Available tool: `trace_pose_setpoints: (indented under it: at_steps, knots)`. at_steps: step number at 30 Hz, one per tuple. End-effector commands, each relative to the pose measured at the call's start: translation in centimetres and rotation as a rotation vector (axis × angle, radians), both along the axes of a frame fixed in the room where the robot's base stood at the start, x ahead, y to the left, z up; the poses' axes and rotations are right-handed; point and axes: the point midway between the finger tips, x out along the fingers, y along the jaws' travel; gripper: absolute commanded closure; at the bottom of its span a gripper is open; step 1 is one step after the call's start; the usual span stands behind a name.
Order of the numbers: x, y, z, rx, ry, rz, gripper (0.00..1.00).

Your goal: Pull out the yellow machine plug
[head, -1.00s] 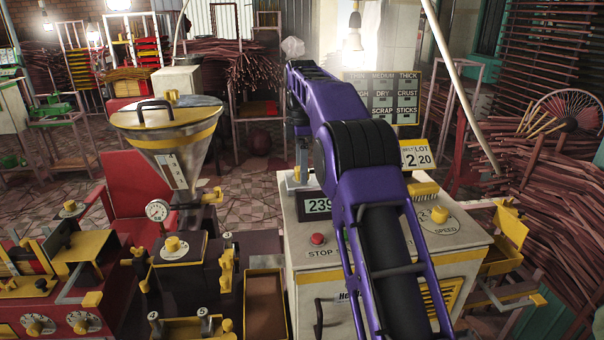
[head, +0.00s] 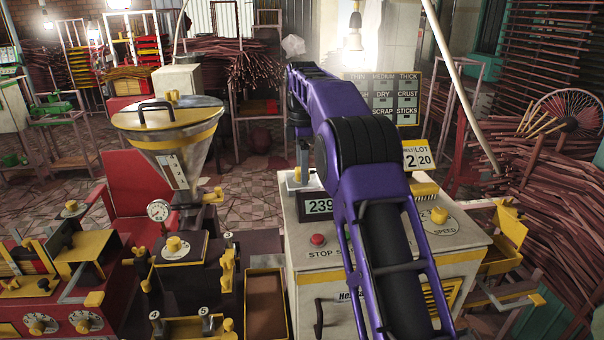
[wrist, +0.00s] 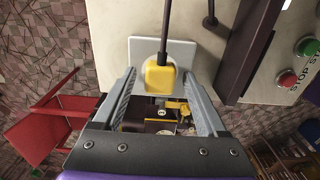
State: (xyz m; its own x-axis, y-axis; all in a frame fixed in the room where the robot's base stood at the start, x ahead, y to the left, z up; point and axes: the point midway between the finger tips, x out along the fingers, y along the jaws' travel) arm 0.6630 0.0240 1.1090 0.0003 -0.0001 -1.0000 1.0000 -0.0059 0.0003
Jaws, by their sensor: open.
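The yellow plug (wrist: 160,74) sits at a pale grey plate (wrist: 182,52) in the wrist view, with a dark cable running up from it. My gripper (wrist: 159,80) is open, with one grey finger on each side of the plug. A gap shows between the plug and each finger, so it is not clamped. How deep the plug sits in the plate cannot be told.
A red stop button (wrist: 286,79) and a green button (wrist: 307,46) lie to the right in the wrist view. The head view shows a steel hopper (head: 167,135) and yellow-black extruder parts on the left. Bundles of incense sticks (head: 540,210) crowd the right side.

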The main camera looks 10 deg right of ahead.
Motion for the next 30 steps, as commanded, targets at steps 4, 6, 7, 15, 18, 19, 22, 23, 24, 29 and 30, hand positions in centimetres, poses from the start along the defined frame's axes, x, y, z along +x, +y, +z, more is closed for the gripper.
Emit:
trace_pose_setpoints:
  at_steps: [4, 6, 7, 15, 18, 19, 22, 23, 24, 29, 30]
  knots:
    - [0.0, 0.01, 0.02, 0.0, 0.0, 0.0, 0.25]
    - [0.0, 0.0, 0.07, 0.0, 0.0, 0.0, 0.25]
    - [0.0, -0.01, 0.09, 0.0, 0.0, 0.0, 0.25]
    - [0.0, -0.02, -0.02, 0.0, 0.0, 0.0, 0.25]
    - [0.0, -0.01, -0.01, 0.0, 0.0, 0.0, 0.27]
    - [0.0, -0.01, -0.01, 0.0, 0.0, 0.0, 0.32]
    - [0.0, 0.0, -0.01, 0.0, 0.0, 0.0, 0.5]
    - [0.01, 0.0, -0.01, 0.0, 0.0, 0.0, 0.56]
    - [0.01, 0.0, 0.0, 0.0, 0.0, 0.0, 0.63]
    - [0.01, 0.01, 0.0, 0.0, 0.0, 0.0, 0.92]
    - [0.01, 0.0, 0.0, 0.0, 0.0, 0.0, 0.99]
